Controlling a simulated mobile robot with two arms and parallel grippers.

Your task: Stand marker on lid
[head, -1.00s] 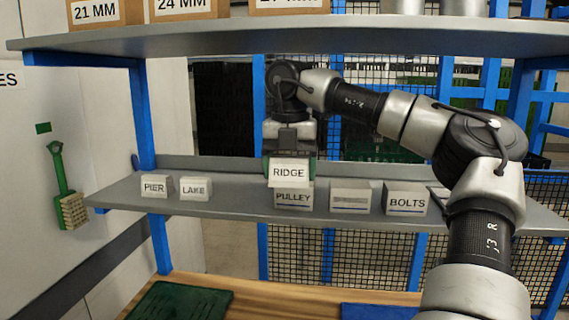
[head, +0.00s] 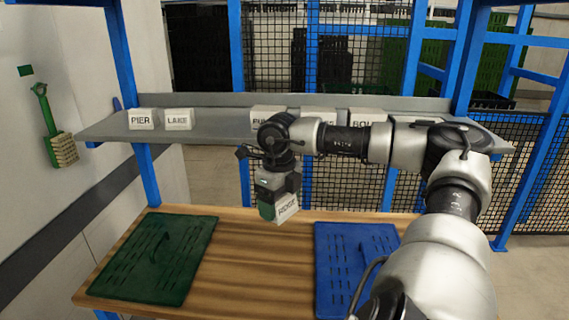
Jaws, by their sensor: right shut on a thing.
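My right gripper (head: 275,203) is shut on the white RIDGE marker (head: 288,209), which is tilted in the picture. It holds the marker in front of the shelf, above the back part of the wooden table, between the two lids. The green lid (head: 157,258) lies flat on the left of the table, with nothing on it. The blue lid (head: 350,262) lies on the right, partly hidden by my right arm; its visible part is bare. My left gripper is not in view.
The grey shelf (head: 225,124) behind holds the PIER (head: 142,119) and LAKE (head: 178,119) blocks on the left. Farther right stand more white blocks, partly hidden by my arm, including one reading BOL (head: 367,115). The wooden table (head: 240,275) is clear between the lids.

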